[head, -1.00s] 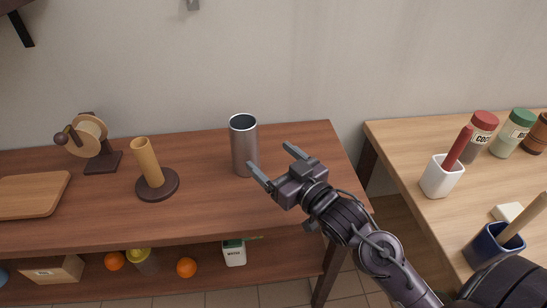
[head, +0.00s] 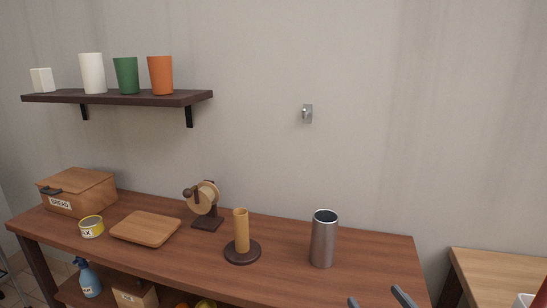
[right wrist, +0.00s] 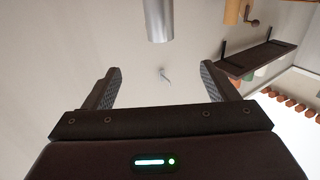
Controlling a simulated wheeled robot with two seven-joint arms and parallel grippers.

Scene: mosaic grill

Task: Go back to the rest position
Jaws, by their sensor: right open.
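My right gripper (head: 378,300) shows only its fingertips at the bottom edge of the head view, in front of and to the right of the steel cylinder (head: 323,240). In the right wrist view my right gripper (right wrist: 162,88) has its two fingers wide apart with nothing between them. The steel cylinder also shows in the right wrist view (right wrist: 160,20), beyond the fingers and apart from them. It stands upright on the brown table (head: 375,268). My left gripper is not in either view.
A wall shelf (head: 150,99) holds cups. A wall hook (head: 307,113) sits above.

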